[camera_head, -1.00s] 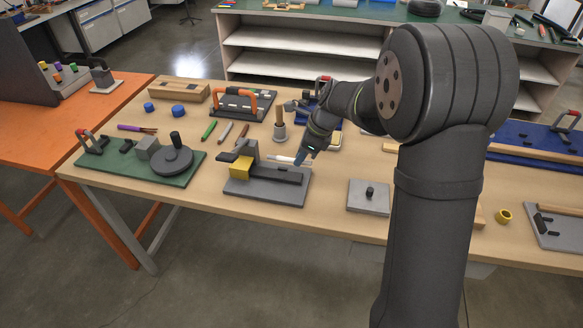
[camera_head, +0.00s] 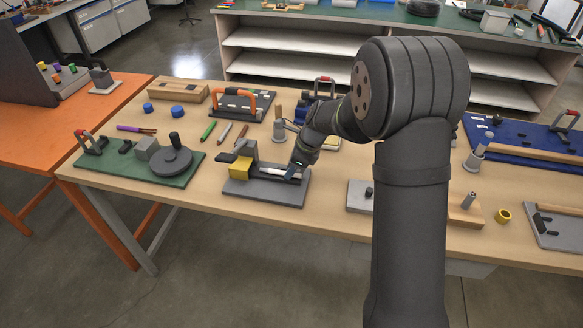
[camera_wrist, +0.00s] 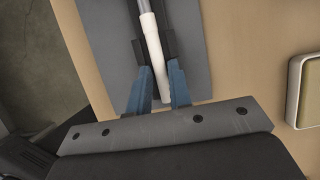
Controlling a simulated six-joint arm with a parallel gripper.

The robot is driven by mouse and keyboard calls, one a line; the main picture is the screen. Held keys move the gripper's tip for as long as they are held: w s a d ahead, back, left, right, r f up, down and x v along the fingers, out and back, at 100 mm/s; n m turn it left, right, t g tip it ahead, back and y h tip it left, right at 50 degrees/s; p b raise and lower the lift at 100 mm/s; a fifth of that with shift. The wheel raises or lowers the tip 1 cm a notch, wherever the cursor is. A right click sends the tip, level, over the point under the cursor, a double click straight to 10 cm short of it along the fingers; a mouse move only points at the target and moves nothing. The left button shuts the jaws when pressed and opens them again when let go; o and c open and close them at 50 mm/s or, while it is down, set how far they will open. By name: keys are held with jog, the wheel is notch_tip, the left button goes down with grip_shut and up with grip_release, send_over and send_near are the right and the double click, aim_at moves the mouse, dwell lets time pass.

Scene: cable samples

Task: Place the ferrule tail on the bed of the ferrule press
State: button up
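The ferrule press (camera_head: 245,190) is a dark grey base with a grey upright block and a yellow block at its left, near the table's front edge. The ferrule tail (camera_head: 273,170) is a thin white piece lying low along the right part of the press, over its bed. In the wrist view the white tail (camera_wrist: 153,50) runs up between my fingers into a thin grey rod. Whether the tail touches the bed is hard to tell.
A green base (camera_head: 130,170) with a round dark disc stands left of the press. Pens and an orange-handled fixture (camera_head: 240,103) are behind. My arm hides part of the table.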

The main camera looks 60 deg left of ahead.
jog(key=shift+o, duration=1.3)
jog(key=shift+r, duration=0.2)
jog(key=v, duration=1.2)
jog(key=shift+f, duration=0.1)
jog(key=x, duration=1.1)
jog(key=shift+s+a+f, duration=0.1)
jog(key=shift+s+f, duration=0.05)
jog(key=shift+f, duration=0.1)
jog(key=shift+a, duration=0.1)
jog(key=shift+r, duration=1.8)
